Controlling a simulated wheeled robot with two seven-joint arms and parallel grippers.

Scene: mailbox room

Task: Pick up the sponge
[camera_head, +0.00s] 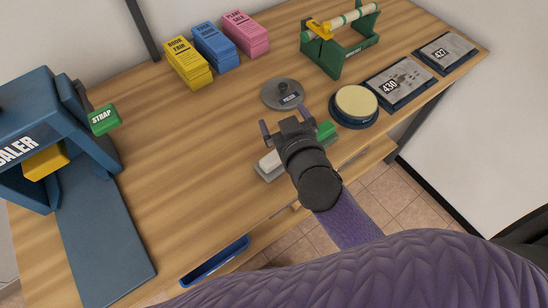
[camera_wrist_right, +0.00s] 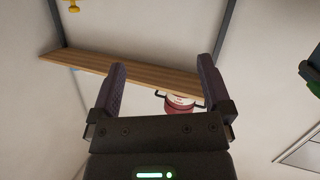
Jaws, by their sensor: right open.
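A round pale-yellow pad, which looks like the sponge (camera_head: 356,101), sits in a dark blue round dish (camera_head: 352,122) on the wooden table, right of the middle. My right gripper (camera_head: 287,123) is open and empty, left of the dish and apart from it. Its two fingers (camera_wrist_right: 162,75) also show spread in the right wrist view, with nothing between them near the tips. The sponge cannot be made out in the right wrist view. My left gripper is not in view.
The table's left-centre is clear.

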